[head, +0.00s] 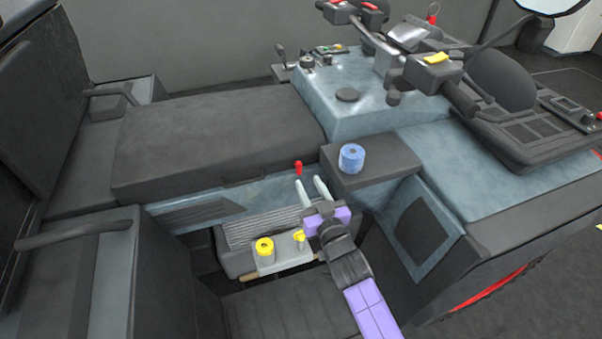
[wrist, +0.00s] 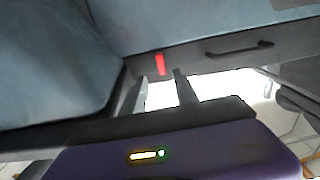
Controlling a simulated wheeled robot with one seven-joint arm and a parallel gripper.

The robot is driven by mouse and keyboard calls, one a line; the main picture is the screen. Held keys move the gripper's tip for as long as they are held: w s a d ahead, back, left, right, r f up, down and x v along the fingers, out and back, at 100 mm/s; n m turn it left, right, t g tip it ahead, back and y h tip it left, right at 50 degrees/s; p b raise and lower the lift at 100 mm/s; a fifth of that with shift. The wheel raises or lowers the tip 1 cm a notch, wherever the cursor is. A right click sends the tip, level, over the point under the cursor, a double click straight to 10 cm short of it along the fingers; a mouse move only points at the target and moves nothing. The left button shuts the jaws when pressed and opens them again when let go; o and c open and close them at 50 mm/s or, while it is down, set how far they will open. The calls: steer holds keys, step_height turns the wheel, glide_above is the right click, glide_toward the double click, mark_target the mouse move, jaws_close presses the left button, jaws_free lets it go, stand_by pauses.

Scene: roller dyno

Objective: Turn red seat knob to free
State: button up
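The red seat knob (head: 298,167) is a small upright red piece at the side of the seat base, under the edge of the long dark seat cushion (head: 215,135). In the wrist view the red knob (wrist: 160,64) shows just beyond the fingertips and between their lines. My gripper (head: 310,182) is open, with two grey fingers apart and nothing between them. In the wrist view my gripper (wrist: 158,76) points at the knob, with a gap that looks small. I cannot tell the knob's turn position.
A dark ledge (head: 385,165) with a blue roll (head: 351,158) on it stands right of my fingers. Below them is a grey panel with a yellow knob (head: 264,250) and a smaller yellow lever (head: 299,237). A dark handle (wrist: 239,48) sits right of the red knob.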

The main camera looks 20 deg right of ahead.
mark_target(301, 168)
steer(key=w+b, duration=0.2)
steer(key=w, duration=0.3)
steer(key=shift+w+a, duration=0.1)
steer(key=shift+w, duration=0.3)
jaws_close()
steer(key=shift+d, duration=0.2)
stand_by(0.9)
